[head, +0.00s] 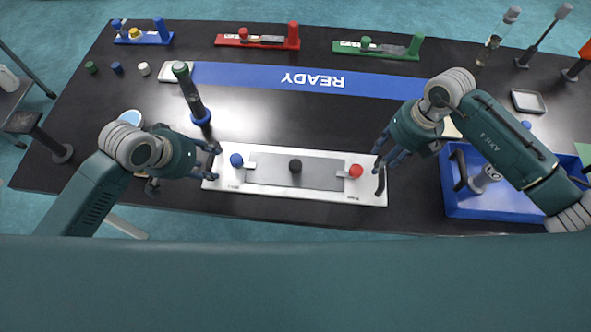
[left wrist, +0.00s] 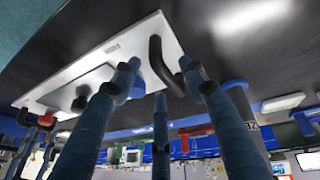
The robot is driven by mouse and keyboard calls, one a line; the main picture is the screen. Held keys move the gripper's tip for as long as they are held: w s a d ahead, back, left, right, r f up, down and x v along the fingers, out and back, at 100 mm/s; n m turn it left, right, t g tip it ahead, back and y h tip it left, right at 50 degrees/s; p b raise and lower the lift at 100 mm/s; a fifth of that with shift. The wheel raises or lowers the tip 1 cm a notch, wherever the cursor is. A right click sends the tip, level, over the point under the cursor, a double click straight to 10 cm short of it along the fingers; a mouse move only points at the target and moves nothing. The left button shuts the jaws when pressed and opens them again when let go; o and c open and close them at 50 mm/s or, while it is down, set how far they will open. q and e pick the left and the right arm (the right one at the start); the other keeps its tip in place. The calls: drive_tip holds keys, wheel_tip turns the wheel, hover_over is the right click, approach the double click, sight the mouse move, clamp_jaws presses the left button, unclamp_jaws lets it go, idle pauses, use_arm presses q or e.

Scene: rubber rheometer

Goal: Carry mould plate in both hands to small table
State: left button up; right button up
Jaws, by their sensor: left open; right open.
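The mould plate (head: 290,201) is a long silver-white plate lying flat on the black table (head: 270,120). It has a grey centre panel, a blue knob, a black knob and a red knob, and a black handle at its right end (head: 381,181). My left gripper (head: 210,162) is open at the plate's left end. In the left wrist view its fingers stand spread around or beside the black left handle (left wrist: 163,62) of the plate (left wrist: 60,84). My right gripper (head: 385,157) is open, with its fingers close to the right handle; contact cannot be told. The small table cannot be made out for certain.
A blue tray (head: 462,206) stands right of the plate. A dark upright tool with a blue ring (head: 190,95) stands behind its left end. A blue READY strip (head: 300,79) and blue, red and green fixtures lie at the back. The table's front edge is just before the plate.

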use_arm(q)
drive_tip(key=shift+x, duration=1.5)
use_arm(e)
drive_tip(key=shift+a+f, duration=0.15)
drive_tip(key=shift+f, duration=0.6)
drive_tip(key=shift+a+f, duration=0.1)
drive_tip(key=shift+f, duration=0.65)
use_arm(q)
clamp_jaws()
use_arm(e)
clamp_jaws()
use_arm(q)
drive_tip(key=shift+w+r, duration=0.15)
drive_tip(key=shift+r, duration=0.05)
use_arm(e)
drive_tip(key=shift+w+r, duration=0.25)
